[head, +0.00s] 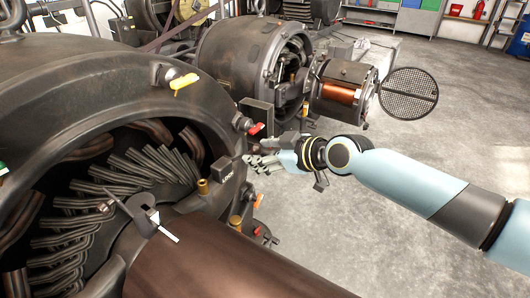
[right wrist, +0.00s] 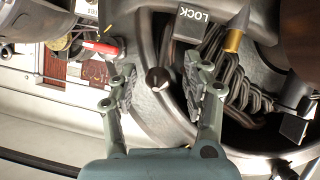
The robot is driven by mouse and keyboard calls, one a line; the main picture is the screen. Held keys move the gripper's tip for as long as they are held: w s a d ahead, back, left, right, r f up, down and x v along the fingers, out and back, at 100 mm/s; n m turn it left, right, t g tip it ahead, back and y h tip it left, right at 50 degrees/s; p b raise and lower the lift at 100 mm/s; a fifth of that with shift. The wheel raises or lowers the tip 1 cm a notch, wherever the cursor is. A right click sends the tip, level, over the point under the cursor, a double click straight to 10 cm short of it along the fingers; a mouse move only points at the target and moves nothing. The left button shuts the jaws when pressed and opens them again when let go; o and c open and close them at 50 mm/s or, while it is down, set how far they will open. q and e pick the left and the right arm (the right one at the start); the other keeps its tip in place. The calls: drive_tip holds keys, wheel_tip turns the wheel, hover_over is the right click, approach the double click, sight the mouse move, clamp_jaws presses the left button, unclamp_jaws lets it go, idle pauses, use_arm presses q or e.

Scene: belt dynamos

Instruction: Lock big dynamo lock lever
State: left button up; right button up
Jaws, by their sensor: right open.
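The big dynamo (head: 110,88) fills the left of the head view, with its round front opening facing me. A dark block marked LOCK (head: 222,171) sits at the right side of its rim; it also shows at the top of the right wrist view (right wrist: 190,24). My right gripper (head: 258,163) is close to this block, with its fingers pointing left toward the rim. In the right wrist view it is open, and a dark round knob (right wrist: 158,78) lies between its fingers, seemingly untouched. I cannot tell surely whether this knob belongs to the lock lever. My left gripper is out of view.
A yellow handle (head: 184,81), a red handle (head: 256,129) and an orange handle (head: 258,200) stand out from the rim. A brown shaft (head: 220,262) projects toward the front. A smaller dynamo (head: 240,55) stands behind. The concrete floor (head: 430,150) at the right is clear.

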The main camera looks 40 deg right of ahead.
drive_tip(key=v, duration=1.2)
idle(0.4)
